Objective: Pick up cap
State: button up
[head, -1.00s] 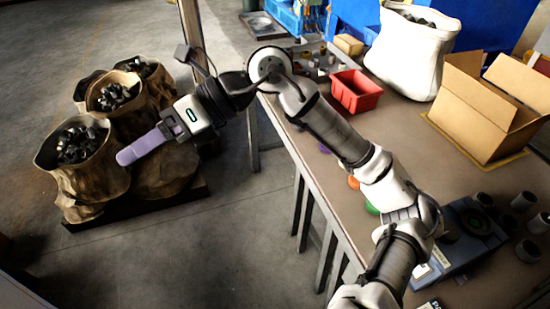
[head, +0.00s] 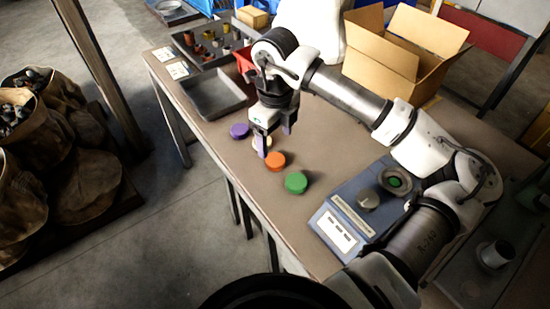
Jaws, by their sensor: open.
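Several round caps lie in a row on the brown table (head: 225,160). They are a purple cap (head: 239,131), an orange cap (head: 275,161) and a green cap (head: 296,182). A pale cap (head: 257,143) lies between the purple and orange ones, partly hidden by a finger. My gripper (head: 275,144) points down over the row, close to the pale and orange caps. I cannot tell the exact height of the fingertips above the table.
A blue-grey device (head: 345,215) with a round dish holding something green stands to the right. Behind the gripper are a grey tray (head: 212,95), a compartment tray (head: 187,44), a red bin (head: 244,60) and an open cardboard box (head: 385,65). The front-left table edge is clear.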

aim_at(275, 159)
notch_tip(275, 159, down, 3)
jog(key=shift+r, duration=0.15)
jog(key=shift+w+a+f+p, duration=0.15)
jog(key=shift+f+p, duration=0.15)
jog(key=shift+f, duration=0.55)
jog(key=shift+w+d+f+p, duration=0.1)
jog(key=shift+w+f+p, duration=0.15)
jog(key=shift+f, duration=0.65)
jog(key=shift+w+a+f+p, duration=0.1)
jog(key=shift+f+p, duration=0.2)
jog(key=shift+f, duration=0.55)
jog(key=c, duration=1.1)
jog(key=shift+o, duration=0.2)
jog(key=shift+r, duration=0.1)
